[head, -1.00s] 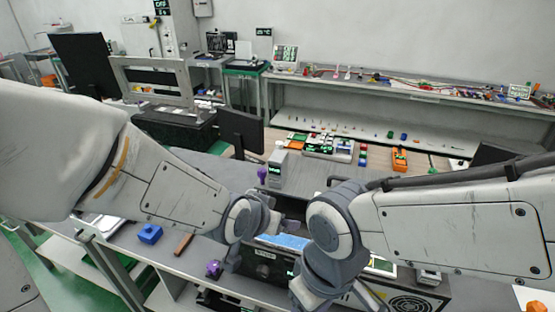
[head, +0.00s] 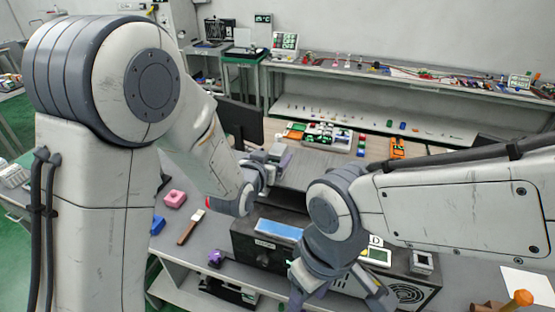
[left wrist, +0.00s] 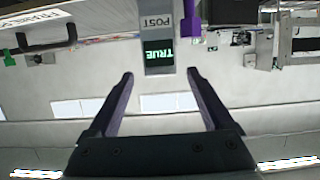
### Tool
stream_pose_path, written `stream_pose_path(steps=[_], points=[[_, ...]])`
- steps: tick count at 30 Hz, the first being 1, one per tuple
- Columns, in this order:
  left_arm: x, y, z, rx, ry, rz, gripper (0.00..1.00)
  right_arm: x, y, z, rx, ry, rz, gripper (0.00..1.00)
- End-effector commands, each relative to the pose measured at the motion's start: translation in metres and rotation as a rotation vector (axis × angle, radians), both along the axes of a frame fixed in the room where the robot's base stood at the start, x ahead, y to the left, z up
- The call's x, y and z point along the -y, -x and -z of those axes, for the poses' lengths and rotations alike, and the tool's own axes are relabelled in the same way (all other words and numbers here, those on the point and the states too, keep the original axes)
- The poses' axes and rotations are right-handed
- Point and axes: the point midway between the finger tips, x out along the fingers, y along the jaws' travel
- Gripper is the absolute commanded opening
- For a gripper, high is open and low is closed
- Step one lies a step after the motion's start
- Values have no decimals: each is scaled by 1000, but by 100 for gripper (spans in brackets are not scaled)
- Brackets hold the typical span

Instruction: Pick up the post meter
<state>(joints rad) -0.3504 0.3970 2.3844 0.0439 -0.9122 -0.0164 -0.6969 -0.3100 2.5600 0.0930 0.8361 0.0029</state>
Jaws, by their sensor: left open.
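The post meter (left wrist: 158,38) is a grey upright box marked POST, with a dark display reading TRUE in green. In the left wrist view it appears upside down at the top centre, beyond the fingertips and roughly in line with the gap between them. My left gripper (left wrist: 160,73) is open with nothing between its fingers. In the head view my left gripper (head: 272,170) is over the bench behind the black instrument box, and it largely hides the meter. My right gripper (head: 338,292) hangs low at the bottom of the head view, and its jaw opening is unclear.
A black box with a blue top panel (head: 280,230) stands in front of the left gripper. A purple object (left wrist: 190,22) is beside the meter. A rear shelf (head: 380,78) holds small parts.

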Motion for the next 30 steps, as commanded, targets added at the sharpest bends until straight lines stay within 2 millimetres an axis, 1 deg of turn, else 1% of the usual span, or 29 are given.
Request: stream_pose_path(steps=[1, 6, 11, 14, 20, 21, 23, 24, 26, 27, 30], points=[[1, -4, 0, -4, -1, 0, 85, 0, 0, -6, 0, 0, 0, 58], [6, -22, 8, -5, -2, 0, 85, 0, 0, -22, 0, 0, -2, 58], [11, -39, 14, -2, -1, 0, 85, 0, 0, -29, 0, 0, -4, 58], [12, -42, 17, -2, -1, 0, 85, 0, 0, -30, 0, 0, -5, 58], [12, -43, 17, -1, 0, 0, 85, 0, 0, -29, 0, 0, -5, 58], [13, -43, 17, -1, 0, 0, 77, 0, 0, -29, 0, 0, -5, 58], [13, -43, 17, -1, 0, 0, 54, 0, 0, -29, 0, 0, -5, 58], [13, -43, 17, -1, 0, 0, 39, 0, 0, -29, 0, 0, -5, 58], [12, -43, 17, -1, 0, 0, 16, 0, 0, -29, 0, 0, -5, 58], [13, -43, 17, -1, 0, 0, 1, 0, 0, -29, 0, 0, -5, 58], [13, -43, 16, 2, 1, 0, 0, 0, 0, -29, 0, 0, -4, 58]])
